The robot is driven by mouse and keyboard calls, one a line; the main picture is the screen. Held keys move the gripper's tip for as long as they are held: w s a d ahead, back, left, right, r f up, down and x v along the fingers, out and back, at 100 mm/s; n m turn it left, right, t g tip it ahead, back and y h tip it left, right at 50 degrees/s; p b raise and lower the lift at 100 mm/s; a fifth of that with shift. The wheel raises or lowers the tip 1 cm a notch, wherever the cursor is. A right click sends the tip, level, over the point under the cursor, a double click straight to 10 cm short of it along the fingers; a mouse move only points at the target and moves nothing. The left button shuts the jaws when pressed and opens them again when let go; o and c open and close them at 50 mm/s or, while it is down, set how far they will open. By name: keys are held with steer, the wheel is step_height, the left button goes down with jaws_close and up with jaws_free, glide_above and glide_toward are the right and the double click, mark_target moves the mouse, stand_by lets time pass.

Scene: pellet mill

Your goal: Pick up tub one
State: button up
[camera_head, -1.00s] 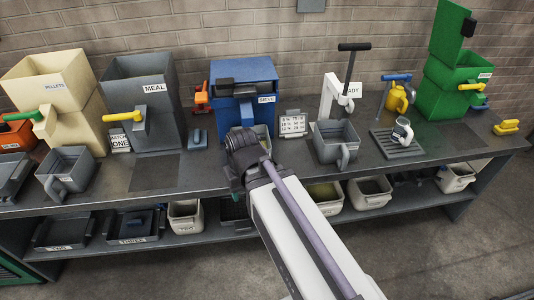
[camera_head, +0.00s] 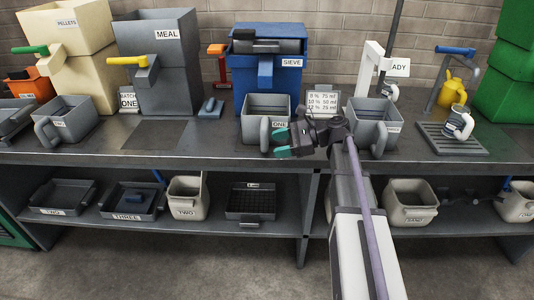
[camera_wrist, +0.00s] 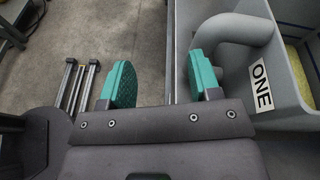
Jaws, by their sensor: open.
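Tub one (camera_head: 252,128) is a grey tub with a loop handle and a white ONE label. It stands upright on the bench in front of the blue sieve machine. In the wrist view tub one (camera_wrist: 288,118) fills the right side, with something yellowish inside it. Its handle (camera_wrist: 238,30) curves out beside the right fingertip, outside the jaws. My gripper (camera_head: 282,143), with teal fingertips, is in front of the tub near its right side. In the wrist view my gripper (camera_wrist: 162,82) is open and empty. I cannot tell whether a finger touches the handle.
The blue sieve (camera_head: 268,65) stands behind the tub. Another grey tub (camera_head: 372,112) is close on the right, behind my arm. A white card (camera_head: 322,100) stands between them. A dark mat (camera_head: 155,135) lies left of tub one. A lower shelf (camera_head: 215,228) holds trays and tubs.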

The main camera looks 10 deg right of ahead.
mark_target(266, 124)
steer(key=w+d+m+y+b, duration=0.1)
steer(key=w+d+f+m+t+y+b, duration=0.1)
steer(key=d, duration=0.1)
steer(key=w+d+m+b, duration=0.1)
steer(key=d, duration=0.1)
steer(key=shift+f+m+t+y, duration=0.3)
steer(key=shift+y, duration=0.1)
steer(key=shift+r, duration=0.25)
steer(key=x, duration=0.5)
steer(key=shift+a, duration=0.1)
steer(key=x, duration=0.5)
steer(key=shift+w+a+f, duration=0.1)
steer(key=shift+w+a, duration=0.1)
steer(key=shift+a, duration=0.1)
jaws_close()
